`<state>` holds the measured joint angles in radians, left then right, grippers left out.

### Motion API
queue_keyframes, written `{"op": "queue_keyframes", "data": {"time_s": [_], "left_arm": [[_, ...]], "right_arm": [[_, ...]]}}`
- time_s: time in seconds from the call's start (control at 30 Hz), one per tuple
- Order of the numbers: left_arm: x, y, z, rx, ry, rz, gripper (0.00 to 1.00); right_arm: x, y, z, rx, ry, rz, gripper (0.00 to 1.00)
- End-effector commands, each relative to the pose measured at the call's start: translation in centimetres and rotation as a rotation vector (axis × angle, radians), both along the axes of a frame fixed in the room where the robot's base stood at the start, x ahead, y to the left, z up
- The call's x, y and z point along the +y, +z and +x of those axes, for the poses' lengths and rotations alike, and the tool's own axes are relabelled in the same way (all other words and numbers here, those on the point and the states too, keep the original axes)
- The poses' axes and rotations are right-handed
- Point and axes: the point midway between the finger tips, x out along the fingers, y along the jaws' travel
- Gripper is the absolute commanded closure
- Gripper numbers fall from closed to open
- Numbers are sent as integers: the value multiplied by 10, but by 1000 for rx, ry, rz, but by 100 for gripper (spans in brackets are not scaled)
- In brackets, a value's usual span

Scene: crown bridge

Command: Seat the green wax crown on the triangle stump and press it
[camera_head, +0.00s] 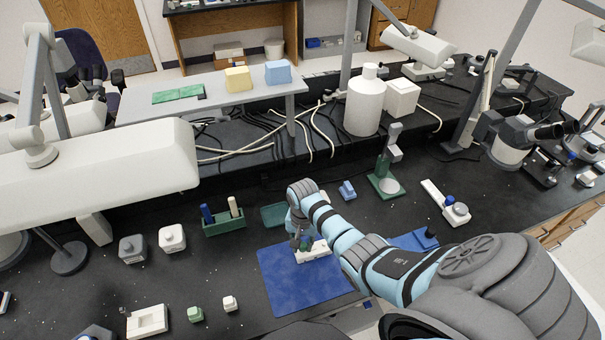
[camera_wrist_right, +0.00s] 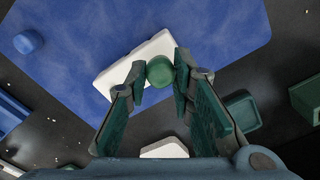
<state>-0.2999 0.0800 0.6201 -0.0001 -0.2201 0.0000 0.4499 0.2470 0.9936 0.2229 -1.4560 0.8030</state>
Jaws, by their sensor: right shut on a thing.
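A white block (camera_head: 316,252) lies on the blue mat, with my right gripper (camera_head: 303,243) over it. In the right wrist view, that gripper (camera_wrist_right: 160,73) is shut on the small rounded green crown (camera_wrist_right: 159,71), held between its fingertips. I cannot tell whether the crown touches the block. My left gripper is in neither view.
The blue mat (camera_head: 300,297) has clear room in front. A green rack (camera_head: 224,226) with two upright pieces stands to the left, beside a green tray (camera_head: 272,222). A green-based stand (camera_head: 385,186) is behind. Small green (camera_head: 195,315) and white (camera_head: 230,303) pieces sit front left.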

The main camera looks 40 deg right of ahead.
Motion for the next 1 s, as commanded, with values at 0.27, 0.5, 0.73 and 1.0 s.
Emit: {"op": "queue_keyframes", "data": {"time_s": [0.27,0.5,0.73,1.0], "left_arm": [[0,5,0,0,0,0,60],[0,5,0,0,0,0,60],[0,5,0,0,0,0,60],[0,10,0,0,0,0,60]], "right_arm": [[0,1,0,0,0,0,97],[0,0,0,0,0,0,97],[0,0,0,0,0,0,97],[0,1,0,0,0,0,97]]}}
